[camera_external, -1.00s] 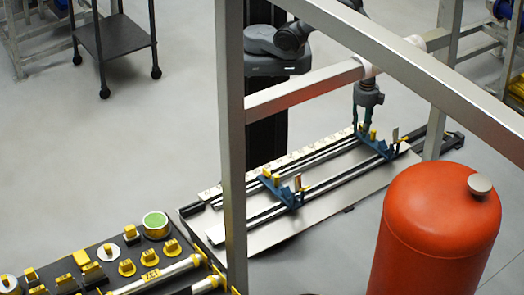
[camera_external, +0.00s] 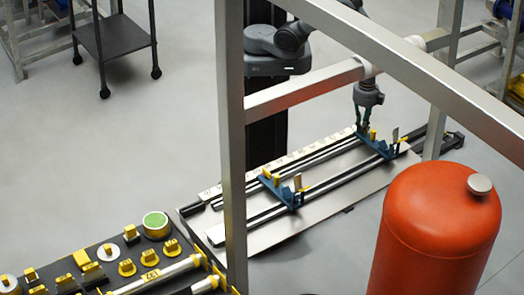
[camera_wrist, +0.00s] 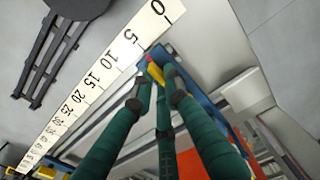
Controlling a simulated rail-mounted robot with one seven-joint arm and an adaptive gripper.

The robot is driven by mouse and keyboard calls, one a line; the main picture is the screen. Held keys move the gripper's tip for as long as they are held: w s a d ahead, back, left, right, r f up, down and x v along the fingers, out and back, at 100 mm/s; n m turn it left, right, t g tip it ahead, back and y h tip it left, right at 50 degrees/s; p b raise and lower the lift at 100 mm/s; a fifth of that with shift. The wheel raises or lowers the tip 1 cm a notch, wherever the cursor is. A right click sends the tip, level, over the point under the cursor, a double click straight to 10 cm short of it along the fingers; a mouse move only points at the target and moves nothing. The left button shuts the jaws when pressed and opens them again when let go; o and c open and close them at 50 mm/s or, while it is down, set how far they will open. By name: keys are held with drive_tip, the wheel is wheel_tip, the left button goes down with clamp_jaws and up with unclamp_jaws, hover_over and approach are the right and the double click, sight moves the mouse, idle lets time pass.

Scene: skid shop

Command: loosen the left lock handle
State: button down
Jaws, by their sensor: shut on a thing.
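The rail bench has two blue carriages across its dark rails. The far blue carriage (camera_external: 378,147) carries small yellow handles, and the near blue carriage (camera_external: 283,190) has its own yellow handles. My gripper (camera_external: 363,125) points down at the left end of the far carriage. In the wrist view its teal fingers (camera_wrist: 156,94) have grey tips closed around a yellow lock handle (camera_wrist: 154,71) on the blue carriage (camera_wrist: 188,77). The fingers hide part of the handle, so its exact angle is hard to tell.
A scale strip (camera_wrist: 100,78) with numbers runs along the rails. A metal frame (camera_external: 231,150) stands in front of the bench. A red-orange cylinder (camera_external: 432,235) stands at the lower right. A dark tool board (camera_external: 120,285) with yellow parts is at the lower left.

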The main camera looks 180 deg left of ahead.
drive_tip(key=shift+f, duration=0.1)
drive_tip(key=shift+m+b, duration=0.45)
drive_tip(key=shift+m, duration=0.05)
drive_tip(key=shift+m+b, duration=0.65)
drive_tip(key=shift+m, duration=0.55)
drive_tip(key=shift+m+b, duration=0.45)
drive_tip(key=shift+m, duration=0.05)
drive_tip(key=shift+s+m+b, duration=0.1)
drive_tip(key=shift+m+b, duration=0.5)
drive_tip(key=shift+m, duration=0.6)
